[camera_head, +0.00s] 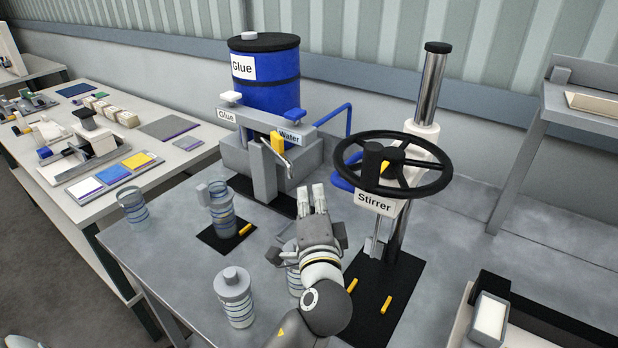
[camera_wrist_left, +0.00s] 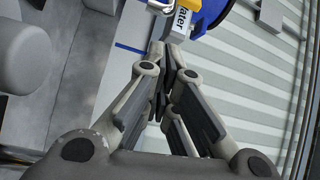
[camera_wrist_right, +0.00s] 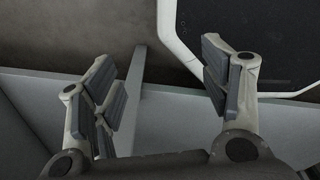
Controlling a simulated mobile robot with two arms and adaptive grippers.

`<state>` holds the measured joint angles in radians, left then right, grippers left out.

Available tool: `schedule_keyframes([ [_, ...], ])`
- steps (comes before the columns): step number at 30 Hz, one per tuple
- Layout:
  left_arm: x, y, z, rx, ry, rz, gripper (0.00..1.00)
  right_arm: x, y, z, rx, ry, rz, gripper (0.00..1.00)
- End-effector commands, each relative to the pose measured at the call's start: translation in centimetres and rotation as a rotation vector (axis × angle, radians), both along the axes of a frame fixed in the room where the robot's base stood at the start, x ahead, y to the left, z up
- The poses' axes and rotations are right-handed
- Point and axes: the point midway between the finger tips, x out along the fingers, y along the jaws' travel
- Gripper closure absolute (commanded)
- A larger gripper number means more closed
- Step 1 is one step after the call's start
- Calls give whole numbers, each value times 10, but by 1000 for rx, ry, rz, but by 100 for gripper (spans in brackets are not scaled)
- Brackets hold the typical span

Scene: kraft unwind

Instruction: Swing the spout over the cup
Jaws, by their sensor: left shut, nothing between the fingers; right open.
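The spout (camera_head: 279,150) is a thin metal arm with a yellow mark, on the front of the grey dispenser (camera_head: 237,157) under the Glue and Water labels. It points forward and down to the right. A clear, blue-banded cup (camera_head: 222,213) stands upright on a black mat, left of the spout's tip. My left gripper (camera_head: 319,193) is shut and empty, just right of and in front of the spout, apart from it. Its closed fingers (camera_wrist_left: 167,92) show in the left wrist view below the Water label. My right gripper (camera_wrist_right: 160,95) is open and empty in the right wrist view.
A blue Glue drum (camera_head: 268,78) stands behind the dispenser. The stirrer's black handwheel (camera_head: 438,178) and post are close right of my left gripper. Other banded cups (camera_head: 132,208) stand on the grey table, one partly hidden by my arm.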

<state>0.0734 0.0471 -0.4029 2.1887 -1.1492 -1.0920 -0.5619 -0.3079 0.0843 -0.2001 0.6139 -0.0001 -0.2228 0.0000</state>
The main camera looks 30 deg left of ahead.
Motion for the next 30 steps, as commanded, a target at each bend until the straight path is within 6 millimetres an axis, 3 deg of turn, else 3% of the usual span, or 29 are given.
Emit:
schedule_keyframes([
  [15, 70, 43, 7, 4, 1, 2, 100, 13, 3, 26, 5, -21, -2, 30],
  [30, 80, 49, 5, 1, 2, 1, 100, 11, 7, 28, 10, -18, -3, 30],
])
